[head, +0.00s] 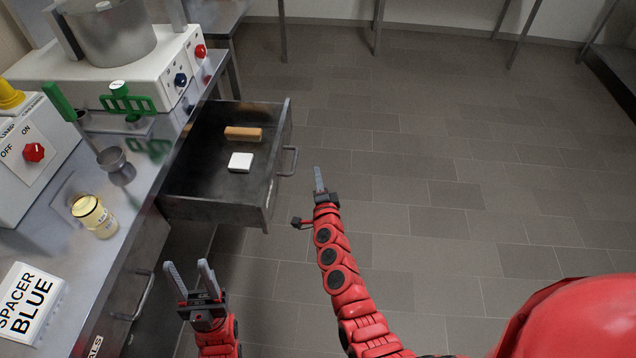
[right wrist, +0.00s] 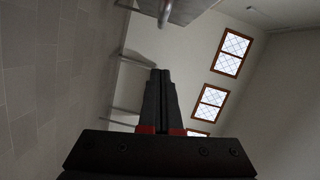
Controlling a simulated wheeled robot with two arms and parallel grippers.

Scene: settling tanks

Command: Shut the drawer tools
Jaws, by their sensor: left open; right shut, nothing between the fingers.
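The drawer (head: 215,205) stands pulled out from the metal bench at the left in the head view. Its handle (head: 289,161) is on the front panel, facing right. A wooden block (head: 243,133) and a white block (head: 241,162) lie inside. My left gripper (head: 190,271) is open and empty, below the drawer in the picture, beside the bench front. My right gripper (head: 319,180) is shut and empty, just right of the drawer front and apart from the handle. It also shows shut in the right wrist view (right wrist: 161,75).
A closed lower front with a handle (head: 142,296) is near my left gripper. The tiled floor (head: 450,150) right of the drawer is clear.

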